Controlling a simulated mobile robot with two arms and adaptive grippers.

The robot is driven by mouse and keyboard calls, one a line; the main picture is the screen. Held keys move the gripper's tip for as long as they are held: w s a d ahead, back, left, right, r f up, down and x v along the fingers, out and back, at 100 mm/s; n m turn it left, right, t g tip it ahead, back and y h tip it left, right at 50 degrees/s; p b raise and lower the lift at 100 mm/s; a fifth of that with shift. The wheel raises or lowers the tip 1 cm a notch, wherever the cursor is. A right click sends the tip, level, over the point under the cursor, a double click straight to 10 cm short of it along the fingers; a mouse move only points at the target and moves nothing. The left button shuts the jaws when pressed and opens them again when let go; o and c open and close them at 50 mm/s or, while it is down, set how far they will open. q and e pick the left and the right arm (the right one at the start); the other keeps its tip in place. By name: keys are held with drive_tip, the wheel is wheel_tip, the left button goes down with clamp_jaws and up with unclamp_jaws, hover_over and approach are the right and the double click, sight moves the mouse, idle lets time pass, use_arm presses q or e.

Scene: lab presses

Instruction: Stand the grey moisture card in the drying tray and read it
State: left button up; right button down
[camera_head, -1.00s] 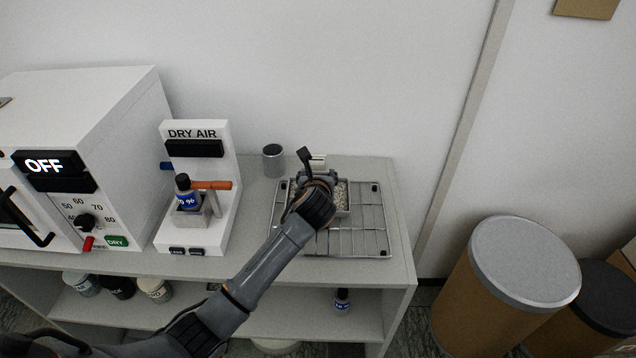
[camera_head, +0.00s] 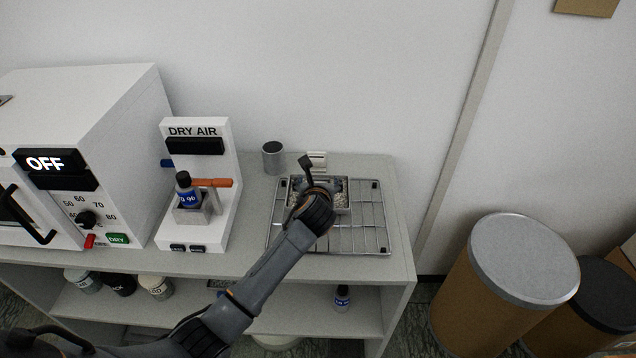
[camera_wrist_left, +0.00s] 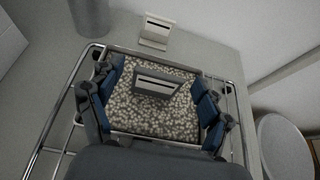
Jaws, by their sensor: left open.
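The drying tray (camera_head: 348,198) is a shallow metal tray of pale granules on a wire rack; its rim also shows in the left wrist view (camera_wrist_left: 155,57). The grey moisture card (camera_wrist_left: 154,84), with a white strip crossed by a dark line, is in the tray among the granules. It looks upright or leaning; I cannot tell exactly how deep it sits. My left gripper (camera_wrist_left: 158,88) is over the tray, open, its blue-padded fingers on either side of the card and apart from it. In the head view this gripper (camera_head: 320,190) hides the card. My right gripper is not in view.
A small white holder (camera_head: 317,160) stands behind the rack, and a grey cup (camera_head: 273,158) is to its left. The dry air unit (camera_head: 195,220) with a blue-labelled bottle and a white oven (camera_head: 95,110) reading OFF stand further left. The rack's front right (camera_head: 365,238) is clear.

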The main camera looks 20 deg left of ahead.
use_arm(q)
drive_tip(key=v, duration=1.2)
drive_tip(key=shift+r, duration=0.1)
